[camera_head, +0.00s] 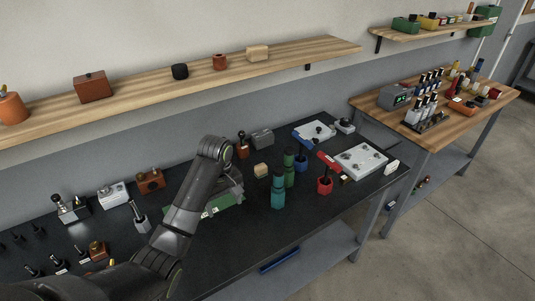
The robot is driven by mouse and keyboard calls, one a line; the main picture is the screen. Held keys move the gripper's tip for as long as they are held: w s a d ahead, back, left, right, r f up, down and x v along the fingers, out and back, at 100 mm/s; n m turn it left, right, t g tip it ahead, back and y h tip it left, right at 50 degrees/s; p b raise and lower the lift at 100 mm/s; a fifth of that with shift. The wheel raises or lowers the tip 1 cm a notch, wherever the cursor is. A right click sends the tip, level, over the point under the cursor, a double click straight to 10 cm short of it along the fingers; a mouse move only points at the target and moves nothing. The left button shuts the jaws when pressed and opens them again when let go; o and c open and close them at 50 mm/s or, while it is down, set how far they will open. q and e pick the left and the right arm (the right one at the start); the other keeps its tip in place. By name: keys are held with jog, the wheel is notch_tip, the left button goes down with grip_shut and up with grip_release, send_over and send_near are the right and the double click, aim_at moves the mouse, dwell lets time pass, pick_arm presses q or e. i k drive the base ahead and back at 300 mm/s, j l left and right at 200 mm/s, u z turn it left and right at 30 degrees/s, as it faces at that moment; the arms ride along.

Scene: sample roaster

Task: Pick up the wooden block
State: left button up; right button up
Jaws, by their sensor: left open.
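A small pale wooden block (261,170) sits on the black bench top, right of my left arm. Another pale wooden block (257,52) sits on the long wall shelf. My left gripper (237,188) is open, low over the bench beside a grey and green item (222,204), left of and nearer than the bench block. My own arm partly hides the gripper, so its fingertips are hard to make out. Nothing shows held in it. My right gripper is not in view.
Teal and green bottles (278,192) stand just right of my left gripper. A red-handled tool (326,162) and a white plate (359,162) lie farther right. A brown box (150,180) and metal devices stand left.

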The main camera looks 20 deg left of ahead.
aim_at(260, 169)
jog(key=i, duration=1.15)
